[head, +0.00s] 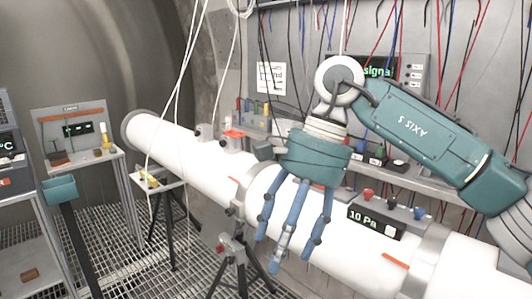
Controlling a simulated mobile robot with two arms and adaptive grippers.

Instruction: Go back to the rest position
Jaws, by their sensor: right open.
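My right gripper (288,248) hangs from the teal arm that comes in from the right. Its blue fingers point down and are spread apart, with nothing between them. It is in front of the large white pipe (200,172) and covers part of it. I cannot tell how far the fingers are from the pipe. My left gripper is not in view.
A pressure display (376,221) reading 10 Pa sits on the pipe. Black tripods (235,262) stand below it. A shelf of instruments and hanging cables lines the back wall. A side table (80,160) stands at left. Grating floor shows between them.

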